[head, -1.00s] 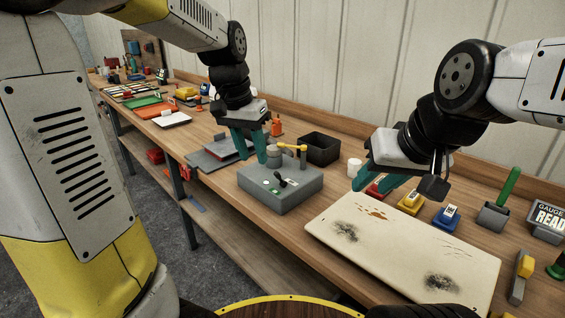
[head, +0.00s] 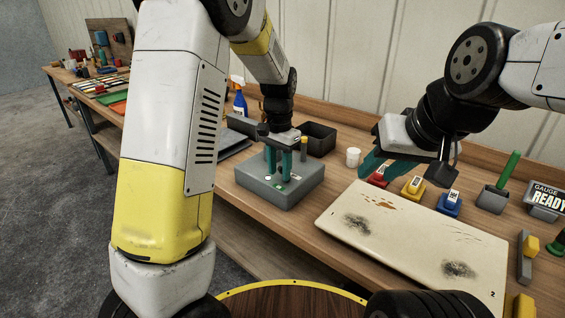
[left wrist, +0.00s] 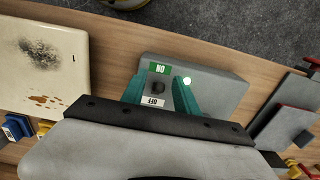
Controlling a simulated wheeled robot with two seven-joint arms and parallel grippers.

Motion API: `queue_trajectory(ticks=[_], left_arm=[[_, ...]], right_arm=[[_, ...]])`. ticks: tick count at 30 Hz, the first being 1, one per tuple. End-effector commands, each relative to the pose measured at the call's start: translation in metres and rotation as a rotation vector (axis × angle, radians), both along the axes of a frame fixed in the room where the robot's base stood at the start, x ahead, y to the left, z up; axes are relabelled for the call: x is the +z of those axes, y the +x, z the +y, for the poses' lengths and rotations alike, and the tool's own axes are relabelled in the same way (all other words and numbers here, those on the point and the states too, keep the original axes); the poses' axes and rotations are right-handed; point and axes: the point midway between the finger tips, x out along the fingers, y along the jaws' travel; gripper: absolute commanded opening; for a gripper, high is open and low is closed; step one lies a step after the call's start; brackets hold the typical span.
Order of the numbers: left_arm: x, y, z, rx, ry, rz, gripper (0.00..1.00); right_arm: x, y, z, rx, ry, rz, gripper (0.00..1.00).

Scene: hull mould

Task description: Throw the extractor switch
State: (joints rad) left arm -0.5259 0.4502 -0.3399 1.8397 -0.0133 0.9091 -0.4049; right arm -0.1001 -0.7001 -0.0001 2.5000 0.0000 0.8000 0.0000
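The extractor switch is a grey box (head: 257,192) on the bench, left of the cream panel. In the left wrist view the box (left wrist: 218,93) shows a green ON label (left wrist: 160,68), a white OFF label (left wrist: 152,102) and a dark lever (left wrist: 156,87) between them. A pale green lamp (left wrist: 186,80) glows beside the lever. My left gripper (head: 278,178) points down over the box top, open, its teal fingers on either side of the lever. I cannot tell whether they touch it. My right gripper (head: 365,172) hangs behind the panel; its finger gap is unclear.
The cream panel (head: 410,235) with scorch marks lies right of the box. Red, yellow and blue blocks (head: 447,204) stand behind it. A black bin (head: 318,139) and white cup (head: 353,157) are behind the box. A gauge sign (head: 546,196) reads READY.

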Motion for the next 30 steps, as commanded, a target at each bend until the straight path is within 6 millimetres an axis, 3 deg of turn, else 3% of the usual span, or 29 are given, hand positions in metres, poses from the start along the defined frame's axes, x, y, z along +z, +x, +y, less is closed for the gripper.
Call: queue_trajectory(ticks=[10, 16, 30], left_arm=[[-0.0062, -0.0002, 0.0002, 0.000, 0.000, 0.000, 0.36], [-0.0060, -0.0002, 0.0003, 0.000, 0.000, 0.000, 0.00], [-0.0039, 0.0039, -0.0019, -0.001, 0.038, 0.049, 0.00]], right_arm=[[0.0000, 0.0000, 0.0000, 0.000, 0.000, 0.000, 0.36], [0.0000, 0.0000, 0.0000, 0.000, 0.000, 0.000, 0.36], [0.0000, 0.0000, 0.0000, 0.000, 0.000, 0.000, 0.36]])
